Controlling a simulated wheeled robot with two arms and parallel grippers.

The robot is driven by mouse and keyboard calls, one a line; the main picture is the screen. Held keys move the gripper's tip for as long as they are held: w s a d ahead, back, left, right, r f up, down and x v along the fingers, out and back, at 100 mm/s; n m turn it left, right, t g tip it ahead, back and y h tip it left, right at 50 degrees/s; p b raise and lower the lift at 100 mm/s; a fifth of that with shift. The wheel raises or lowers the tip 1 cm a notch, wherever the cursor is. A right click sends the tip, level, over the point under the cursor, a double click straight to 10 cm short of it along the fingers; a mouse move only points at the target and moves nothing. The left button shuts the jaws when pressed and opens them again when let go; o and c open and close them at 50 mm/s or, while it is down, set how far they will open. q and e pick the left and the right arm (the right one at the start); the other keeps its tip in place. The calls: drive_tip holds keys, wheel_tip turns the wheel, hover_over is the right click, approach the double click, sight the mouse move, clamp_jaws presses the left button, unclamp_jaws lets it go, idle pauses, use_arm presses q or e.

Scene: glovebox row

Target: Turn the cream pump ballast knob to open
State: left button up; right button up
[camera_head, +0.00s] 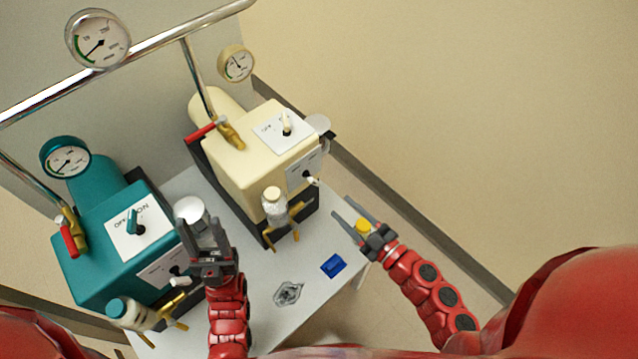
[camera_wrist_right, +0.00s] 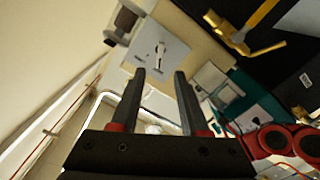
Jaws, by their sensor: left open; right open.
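The cream pump (camera_head: 230,179) stands at the back of the table. Its front plate carries the small ballast knob (camera_head: 312,181), with a pale handle slanting down and right. In the right wrist view a pale plate with a white knob (camera_wrist_right: 160,50) lies beyond the fingertips; it appears to be this front plate. Its lettering is too small to read. My right gripper (camera_head: 355,212) is open, right of the pump's front and apart from the knob; its fingers also show in the wrist view (camera_wrist_right: 159,75). My left gripper (camera_head: 200,228) is open beside the teal pump.
The teal pump (camera_head: 92,265) stands at left with its own knobs. A sight glass (camera_head: 274,208) and brass valve stick out from the cream pump's front. A blue item (camera_head: 333,264) lies on the table. A small yellow thing (camera_head: 363,228) shows between the right fingers' bases.

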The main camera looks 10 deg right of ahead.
sight(317, 184)
drive_tip(key=p+x, duration=0.1)
drive_tip(key=x, duration=0.8)
drive_tip(key=shift+r, duration=0.15)
drive_tip(key=shift+w+a, duration=0.3)
clamp_jaws()
